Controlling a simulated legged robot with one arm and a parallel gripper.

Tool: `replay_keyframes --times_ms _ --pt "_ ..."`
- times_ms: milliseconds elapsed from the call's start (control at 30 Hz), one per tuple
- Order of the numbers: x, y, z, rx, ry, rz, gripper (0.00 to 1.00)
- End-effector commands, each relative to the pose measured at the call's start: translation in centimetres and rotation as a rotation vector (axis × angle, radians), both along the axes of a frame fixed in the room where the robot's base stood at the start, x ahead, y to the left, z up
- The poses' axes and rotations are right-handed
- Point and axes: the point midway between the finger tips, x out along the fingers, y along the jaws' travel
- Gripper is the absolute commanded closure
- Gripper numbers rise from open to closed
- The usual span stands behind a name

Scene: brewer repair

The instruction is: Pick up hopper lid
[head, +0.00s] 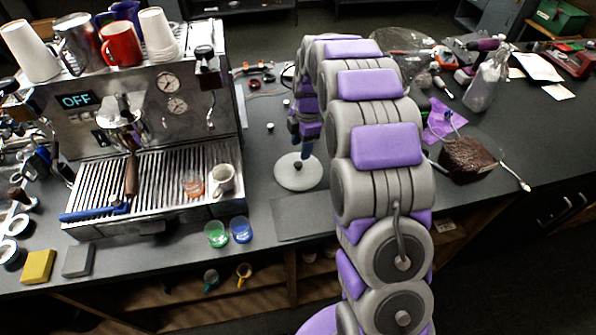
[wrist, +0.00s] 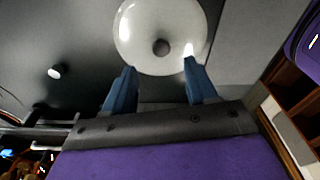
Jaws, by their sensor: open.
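The hopper lid (head: 298,173) is a round, pale disc with a small dark knob in its middle. It lies on the dark counter to the right of the espresso machine. In the wrist view the lid (wrist: 160,22) is at the top, with its knob (wrist: 161,46) facing the camera. My gripper (head: 302,150) is above the lid in the head view. In the wrist view my gripper (wrist: 160,72) shows two blue fingers, spread apart and empty, with the knob beyond their tips, roughly between them. Whether the fingers touch the lid cannot be told.
The espresso machine (head: 150,110) stands left of the lid. Green (head: 216,234) and blue (head: 241,230) cups sit near the counter's front edge. A dark brown block (head: 467,160) and a clear bottle (head: 485,85) are to the right. A flat grey mat (head: 303,217) lies before the lid.

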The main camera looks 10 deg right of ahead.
Motion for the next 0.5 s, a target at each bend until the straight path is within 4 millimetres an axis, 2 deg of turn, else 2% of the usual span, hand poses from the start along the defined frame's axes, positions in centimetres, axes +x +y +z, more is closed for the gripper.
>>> replay_keyframes --times_ms 333,500 --pt "-0.1 0.2 -2.2 0.000 0.003 0.000 0.43" --pt "-0.2 0.5 -4.8 0.000 0.005 0.000 0.43"
